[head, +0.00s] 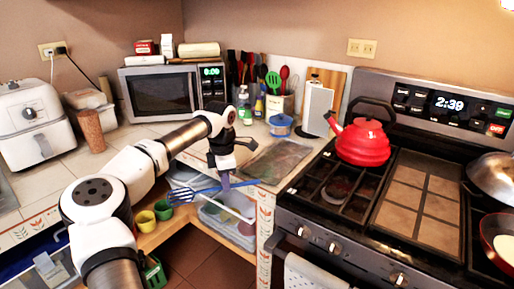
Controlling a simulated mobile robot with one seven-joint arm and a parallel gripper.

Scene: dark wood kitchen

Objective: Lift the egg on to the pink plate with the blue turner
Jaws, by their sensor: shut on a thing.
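My gripper (223,183) points down over the corner gap between the counter and the stove. It is shut on the blue turner (206,189), whose slotted blue head (181,195) sticks out to the left and whose handle runs right toward the counter edge. At the right edge stands a red-rimmed pan (487,238) on the stove, cut off by the frame. Something pale lies in it; I cannot tell whether it is the egg. I cannot make out a pink plate for sure.
A grey bin (209,213) and yellow and green cups (147,217) sit on the lower shelf below my gripper. A red kettle (364,143) stands on the stove. A dark board (275,160) lies on the counter. A lidded pan (495,175) is at far right.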

